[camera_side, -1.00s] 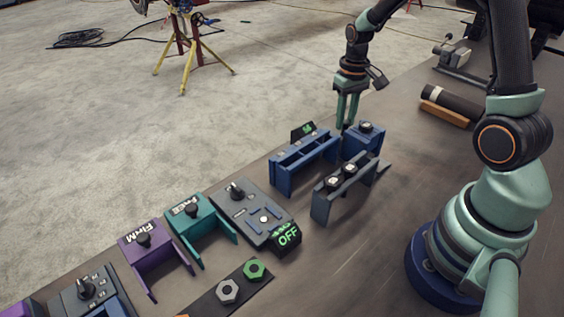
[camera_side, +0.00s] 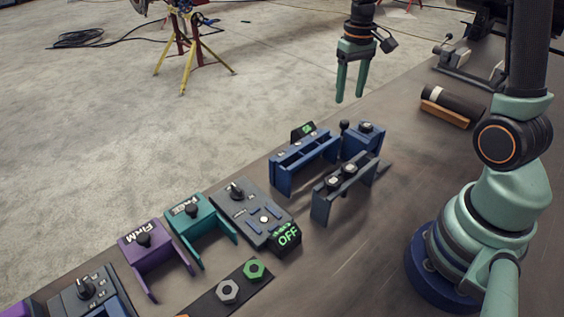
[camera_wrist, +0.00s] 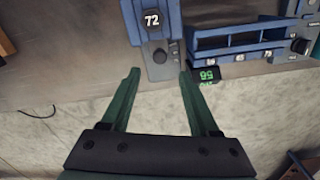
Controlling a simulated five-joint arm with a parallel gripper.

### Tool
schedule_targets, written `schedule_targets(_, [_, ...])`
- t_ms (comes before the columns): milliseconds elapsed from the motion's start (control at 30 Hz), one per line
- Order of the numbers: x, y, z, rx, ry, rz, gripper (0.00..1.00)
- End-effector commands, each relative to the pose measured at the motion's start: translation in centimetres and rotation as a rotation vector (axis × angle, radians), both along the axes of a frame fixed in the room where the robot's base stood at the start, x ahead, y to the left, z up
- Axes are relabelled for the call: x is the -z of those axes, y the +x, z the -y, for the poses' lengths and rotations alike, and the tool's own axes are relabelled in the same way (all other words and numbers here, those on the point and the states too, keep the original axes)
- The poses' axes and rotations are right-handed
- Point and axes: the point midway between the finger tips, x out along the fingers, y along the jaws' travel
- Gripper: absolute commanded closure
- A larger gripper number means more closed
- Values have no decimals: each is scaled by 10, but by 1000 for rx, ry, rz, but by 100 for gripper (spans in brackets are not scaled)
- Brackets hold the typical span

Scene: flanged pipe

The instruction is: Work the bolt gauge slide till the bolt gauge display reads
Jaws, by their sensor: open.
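The gauge slide's black knob (camera_side: 344,125) stands at the far end of the blue block marked 72 (camera_side: 365,140). In the wrist view the knob (camera_wrist: 160,56) sits on a grey scaled track, below the 72 label. A small dark display with green digits (camera_wrist: 207,74) is beside it; the digits look inverted, perhaps 56. In the side view this display (camera_side: 303,131) is too small to read. My gripper (camera_side: 350,99) is open and empty, above the knob and apart from it. In the wrist view its fingertips (camera_wrist: 159,72) lie either side of the knob.
A blue slotted rack (camera_side: 305,155) stands left of the block, and a grey stand with knobs (camera_side: 345,185) in front. A panel reading OFF (camera_side: 288,236), teal (camera_side: 200,220) and purple (camera_side: 150,250) brackets lie farther left. A dark cylinder (camera_side: 455,103) rests on the right.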

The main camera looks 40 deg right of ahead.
Motion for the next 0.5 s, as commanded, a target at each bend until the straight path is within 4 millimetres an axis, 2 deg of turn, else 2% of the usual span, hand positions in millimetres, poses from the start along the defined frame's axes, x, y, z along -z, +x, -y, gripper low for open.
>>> schedule_targets(100, [-21, 1, 0, -1, -1, 4, 38])
schedule_targets(200, [-32, 1, 0, -1, -1, 3, 38])
schedule_targets(500, [-41, 0, 0, -1, 0, -1, 38])
